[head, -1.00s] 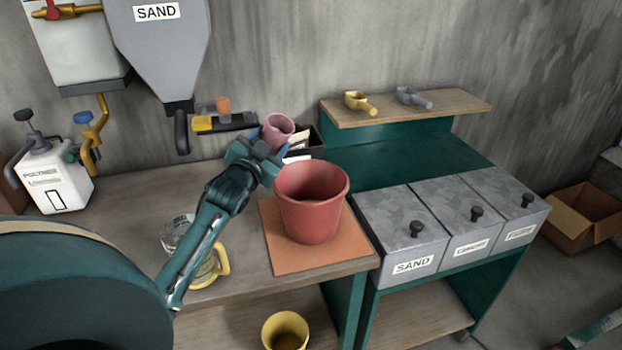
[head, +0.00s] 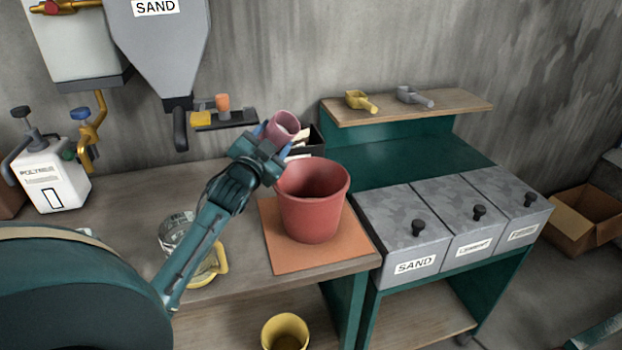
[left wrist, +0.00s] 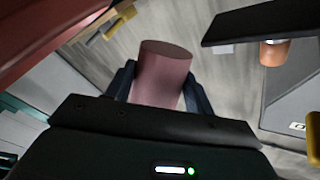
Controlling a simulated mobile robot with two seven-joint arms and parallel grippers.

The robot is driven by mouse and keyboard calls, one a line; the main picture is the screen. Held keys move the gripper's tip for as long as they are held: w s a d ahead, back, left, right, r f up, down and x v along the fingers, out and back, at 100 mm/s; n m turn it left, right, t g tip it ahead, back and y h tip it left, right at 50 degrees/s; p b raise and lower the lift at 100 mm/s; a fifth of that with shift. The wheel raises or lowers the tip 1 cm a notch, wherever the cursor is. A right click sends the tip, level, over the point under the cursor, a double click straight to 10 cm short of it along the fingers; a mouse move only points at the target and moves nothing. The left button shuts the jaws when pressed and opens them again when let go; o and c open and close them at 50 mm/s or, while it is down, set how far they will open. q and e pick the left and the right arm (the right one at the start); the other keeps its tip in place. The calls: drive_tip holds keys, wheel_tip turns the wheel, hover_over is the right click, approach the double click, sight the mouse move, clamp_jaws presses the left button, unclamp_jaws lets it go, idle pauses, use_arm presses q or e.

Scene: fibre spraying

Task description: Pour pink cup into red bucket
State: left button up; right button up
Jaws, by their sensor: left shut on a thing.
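The pink cup (head: 281,127) is in my left gripper (head: 272,141), above the back left rim of the red bucket (head: 311,208). The cup is tilted, its mouth leaning to the upper right in the head view; its contents cannot be made out. In the left wrist view the cup (left wrist: 162,75) sits between the two dark fingers of my left gripper (left wrist: 160,90), which are shut on it. The bucket stands upright on an orange mat (head: 290,262) on the bench. The bucket's wall (left wrist: 60,25) shows at the upper left of the left wrist view. My right gripper is not in view.
A black box (head: 315,145) stands behind the bucket. A glass jug (head: 176,235) and a yellow-handled cup stand left of it. Grey lidded bins (head: 415,225) are to the right. A sand hopper (head: 160,50) hangs at the back left. A yellow bucket (head: 285,332) is below.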

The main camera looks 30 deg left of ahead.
use_arm(q)
drive_tip(key=shift+f+m, duration=0.15)
drive_tip(key=shift+m, duration=0.15)
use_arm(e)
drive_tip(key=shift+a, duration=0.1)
use_arm(q)
drive_tip(key=shift+f+m+b, duration=0.1)
drive_tip(key=shift+m+b, duration=0.2)
drive_tip(key=shift+b, duration=0.4)
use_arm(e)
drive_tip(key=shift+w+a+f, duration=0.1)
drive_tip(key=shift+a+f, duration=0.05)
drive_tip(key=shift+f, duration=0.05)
use_arm(q)
drive_tip(key=shift+r+m, duration=0.2)
drive_tip(key=shift+m, duration=0.2)
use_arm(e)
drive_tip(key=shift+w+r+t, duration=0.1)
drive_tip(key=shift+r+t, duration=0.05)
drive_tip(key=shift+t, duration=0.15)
use_arm(q)
drive_tip(key=shift+r+m+t+h+b, duration=0.3)
drive_tip(key=shift+m+b, duration=0.15)
drive_tip(key=shift+m, duration=0.15)
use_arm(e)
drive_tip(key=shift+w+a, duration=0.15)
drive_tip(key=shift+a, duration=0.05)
